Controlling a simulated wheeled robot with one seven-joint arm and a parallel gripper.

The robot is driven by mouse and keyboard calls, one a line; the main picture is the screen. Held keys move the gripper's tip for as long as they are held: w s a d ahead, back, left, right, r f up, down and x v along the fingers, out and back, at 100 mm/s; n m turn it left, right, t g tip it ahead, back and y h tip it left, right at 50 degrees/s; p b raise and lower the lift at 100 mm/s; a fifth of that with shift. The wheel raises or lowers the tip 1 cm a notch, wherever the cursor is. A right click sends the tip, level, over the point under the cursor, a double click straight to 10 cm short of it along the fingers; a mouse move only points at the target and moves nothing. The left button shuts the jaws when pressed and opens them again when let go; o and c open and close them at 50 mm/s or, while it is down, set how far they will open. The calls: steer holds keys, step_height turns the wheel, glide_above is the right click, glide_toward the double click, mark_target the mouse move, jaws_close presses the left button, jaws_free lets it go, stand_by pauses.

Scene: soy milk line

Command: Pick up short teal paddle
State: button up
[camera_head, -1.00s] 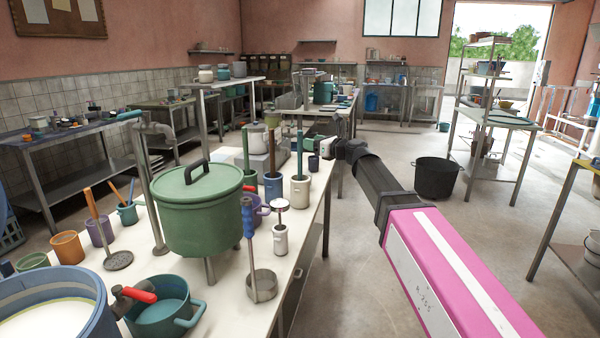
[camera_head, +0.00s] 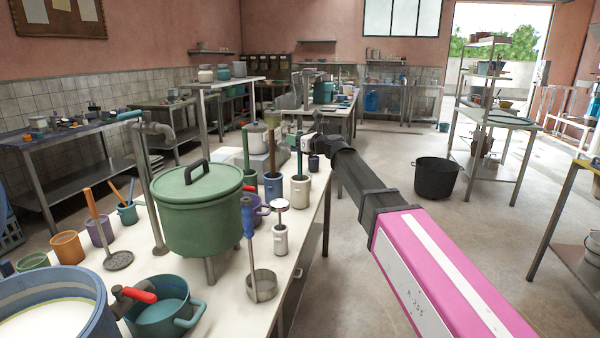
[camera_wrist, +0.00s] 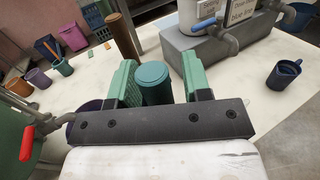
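The short teal paddle (camera_head: 299,160) stands upright in a pale cup (camera_head: 300,190) on the white-topped table. In the wrist view its teal handle top (camera_wrist: 153,78) shows between the two green fingers of my gripper (camera_wrist: 160,85). The fingers look open, one on each side of the handle, with a narrow gap at the right. In the head view my gripper (camera_head: 306,144) is at the upper part of the handle. The paddle's lower end is hidden in the cup.
A brown-handled tool (camera_head: 273,150) stands in a blue cup to the left; its handle (camera_wrist: 122,38) is just beyond my left finger. A grey block (camera_wrist: 225,60) with pipes is behind. A lidded green pot (camera_head: 198,215) and a small dark mug (camera_head: 314,162) are nearby.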

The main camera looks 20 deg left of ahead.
jaws_close()
steer(key=shift+r, duration=0.1)
